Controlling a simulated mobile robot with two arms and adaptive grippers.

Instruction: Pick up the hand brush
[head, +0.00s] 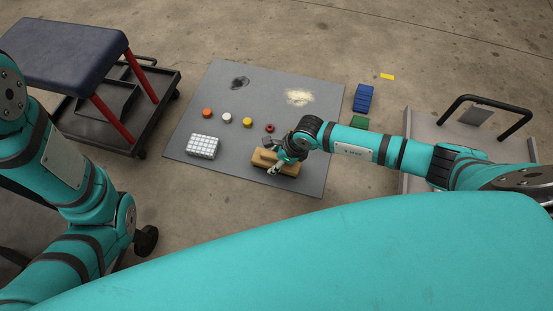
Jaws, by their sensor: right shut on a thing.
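The hand brush (263,157) looks like a tan wooden block. It is at the lower right part of a grey mat (215,100). My right gripper (277,165) comes down over it from the right and is shut on it. The gripper covers the brush's middle, with tan wood showing on both sides. I cannot tell whether the brush touches the mat. My left arm shows at the left, but its gripper is out of view.
On the mat are a white gridded block (203,146), several small round caps (227,117), a dark stain (239,83) and a pale pile (299,97). Blue (363,97) and green (359,122) bins stand right of it. A padded stool (65,55) and a handled cart (480,125) flank the mat.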

